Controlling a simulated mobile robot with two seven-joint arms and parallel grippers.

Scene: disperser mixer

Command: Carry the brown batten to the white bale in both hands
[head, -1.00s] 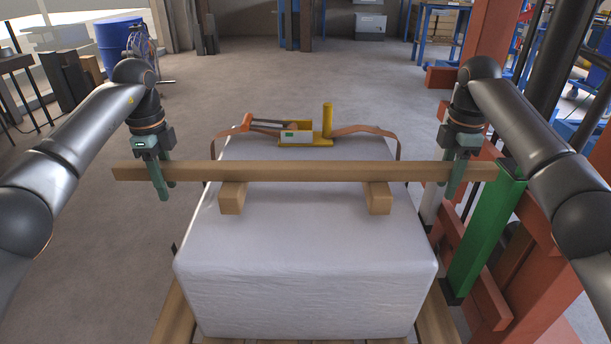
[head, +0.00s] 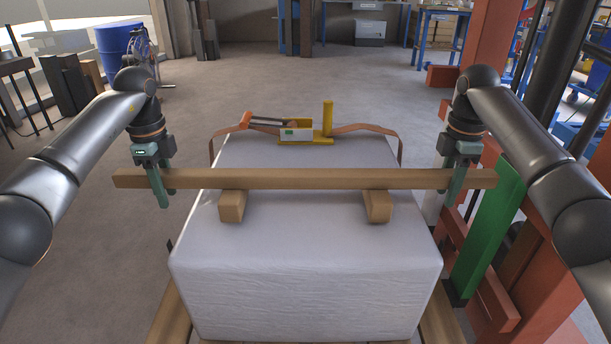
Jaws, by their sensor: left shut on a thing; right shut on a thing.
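The long brown batten (head: 305,179) lies level across the head view, above the white bale (head: 305,290), and sticks out past both its sides. Two short brown blocks (head: 231,206) (head: 377,206) show directly below the batten, over the bale's top. I cannot tell whether they are fixed to the batten or touch the bale. My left gripper (head: 161,186) is shut on the batten near its left end. My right gripper (head: 456,186) is shut on it near its right end.
A yellow strapping tool (head: 308,136) with an orange strap (head: 366,128) lies at the bale's far edge. A green post (head: 488,232) and red framework (head: 495,310) stand close by the batten's right end. The floor left of the bale is clear.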

